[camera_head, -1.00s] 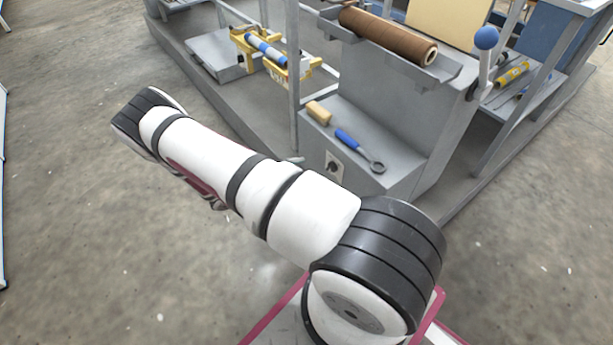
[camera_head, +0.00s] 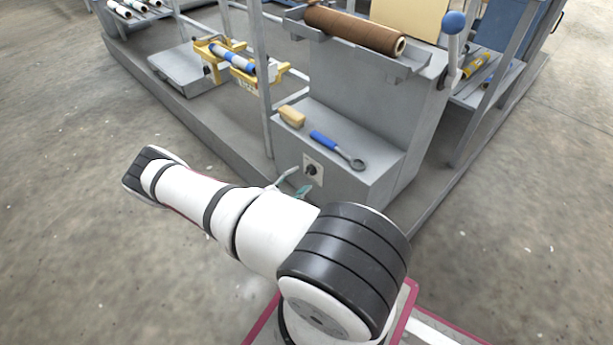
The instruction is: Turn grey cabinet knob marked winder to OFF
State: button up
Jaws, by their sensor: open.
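The knob (camera_head: 310,170) is small and dark, on a white plate on the front face of the grey cabinet (camera_head: 345,182). Its marking and pointer direction are too small to read. My gripper (camera_head: 295,183) shows only as fingertips past the upper edge of my white arm; the rest is hidden behind the arm. The fingers are apart and empty, just left of and below the knob plate in the picture. I cannot tell whether they touch the cabinet.
A blue-handled wrench (camera_head: 336,148) and a tan block (camera_head: 291,116) lie on the cabinet top. A brown roll (camera_head: 355,29) rests above in a grey cradle. A thin grey post (camera_head: 262,85) stands left of the cabinet. The floor at left is clear.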

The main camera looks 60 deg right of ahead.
aim_at(309, 172)
jog(key=shift+b+x, duration=0.35)
jog(key=shift+x, duration=1.85)
jog(key=c, duration=1.1)
